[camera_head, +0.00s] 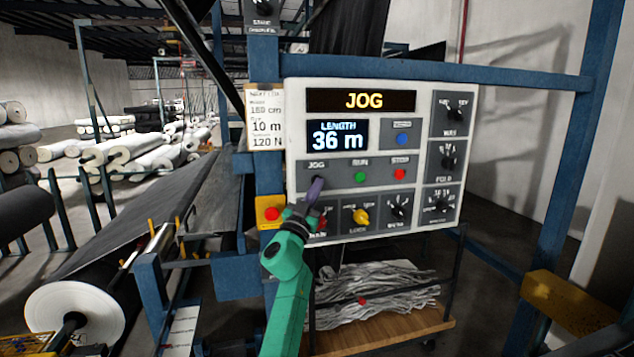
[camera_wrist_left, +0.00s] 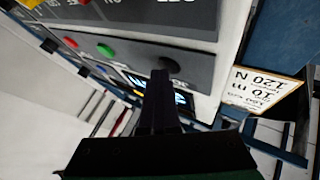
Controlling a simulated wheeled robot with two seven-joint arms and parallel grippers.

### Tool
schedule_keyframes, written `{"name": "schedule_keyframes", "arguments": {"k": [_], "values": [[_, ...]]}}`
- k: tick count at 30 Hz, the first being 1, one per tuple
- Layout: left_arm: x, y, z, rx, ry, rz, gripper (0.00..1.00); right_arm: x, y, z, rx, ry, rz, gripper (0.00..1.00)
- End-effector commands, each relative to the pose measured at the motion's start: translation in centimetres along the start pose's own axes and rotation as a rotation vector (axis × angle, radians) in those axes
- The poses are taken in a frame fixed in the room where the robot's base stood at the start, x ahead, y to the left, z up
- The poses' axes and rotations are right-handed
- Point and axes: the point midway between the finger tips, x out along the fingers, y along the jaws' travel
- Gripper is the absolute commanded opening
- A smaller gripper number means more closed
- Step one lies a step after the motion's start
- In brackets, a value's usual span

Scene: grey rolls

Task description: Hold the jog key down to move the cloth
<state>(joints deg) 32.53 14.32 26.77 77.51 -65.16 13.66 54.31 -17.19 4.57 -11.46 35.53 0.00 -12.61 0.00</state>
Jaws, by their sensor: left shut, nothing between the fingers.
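The control panel (camera_head: 430,160) faces me, with JOG lit on its top display (camera_head: 362,101) and LENGTH 36 m on the screen (camera_head: 337,134). My left gripper (camera_head: 317,184) is shut and empty, its dark fingertips at the spot under the JOG label. In the left wrist view, the shut fingers (camera_wrist_left: 160,78) point at the panel beside the green button (camera_wrist_left: 105,50). The dark grey cloth (camera_head: 165,215) slopes across the machine at left. My right gripper is out of view.
Green RUN (camera_head: 360,177) and red STOP (camera_head: 399,174) buttons sit right of the fingertips. A red button on a yellow box (camera_head: 271,213) is close at left. Dials (camera_head: 398,210) line the lower panel. A cart (camera_head: 400,328) with crumpled cloth stands below.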

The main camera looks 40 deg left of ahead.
Motion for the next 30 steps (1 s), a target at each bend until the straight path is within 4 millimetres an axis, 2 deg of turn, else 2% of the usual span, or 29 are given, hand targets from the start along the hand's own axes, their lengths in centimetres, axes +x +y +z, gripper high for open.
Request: {"name": "schedule_keyframes", "arguments": {"k": [7, 20, 30], "values": [[-0.8, 0.6, -0.7, 0.0, -0.002, 0.0, 0.0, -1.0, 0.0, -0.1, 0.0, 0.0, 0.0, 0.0], [-1.4, 1.1, -1.0, -0.001, -0.001, 0.001, 0.0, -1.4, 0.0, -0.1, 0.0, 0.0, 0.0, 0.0], [-3.8, 2.8, -2.8, -0.001, -0.001, 0.001, 0.0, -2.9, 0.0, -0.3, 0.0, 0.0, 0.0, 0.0]]}}
